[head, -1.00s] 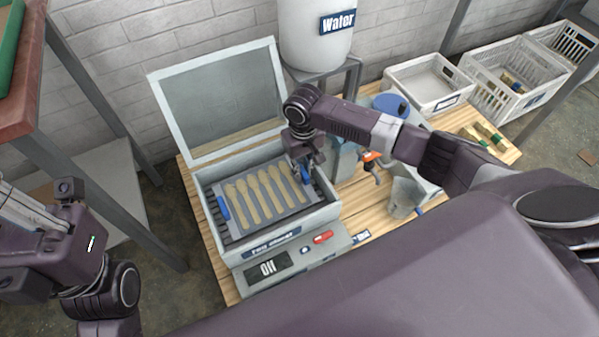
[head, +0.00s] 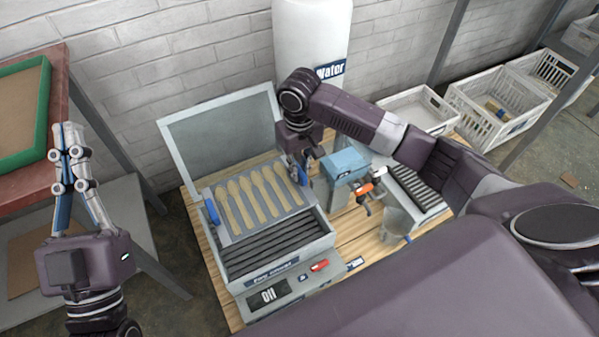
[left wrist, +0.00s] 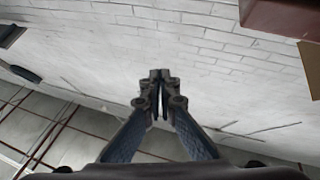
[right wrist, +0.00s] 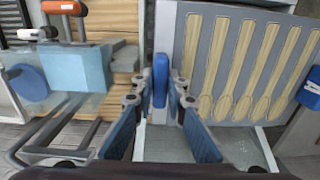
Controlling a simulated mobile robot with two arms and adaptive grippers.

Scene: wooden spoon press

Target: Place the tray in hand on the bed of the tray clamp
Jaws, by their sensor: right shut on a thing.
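A grey tray (head: 236,239) carries a row of several pale wooden spoons (head: 261,197) and has a blue handle at each end. My right gripper (head: 299,170) is shut on its right-hand handle. The right wrist view shows this blue handle (right wrist: 161,80) between the fingers and the tray (right wrist: 181,40) beside it. The tray is above the rear of an open-lidded box (head: 318,240), whose slatted floor shows in front. I cannot surely tell which thing is the tray clamp; a machine with a dark ribbed bed (head: 415,186) stands to the right. My left gripper (head: 69,128) is shut and empty, pointing up.
The box's raised lid (head: 222,135) stands behind the tray. A white water tank (head: 308,45) is behind, with white crates (head: 490,105) at the back right.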

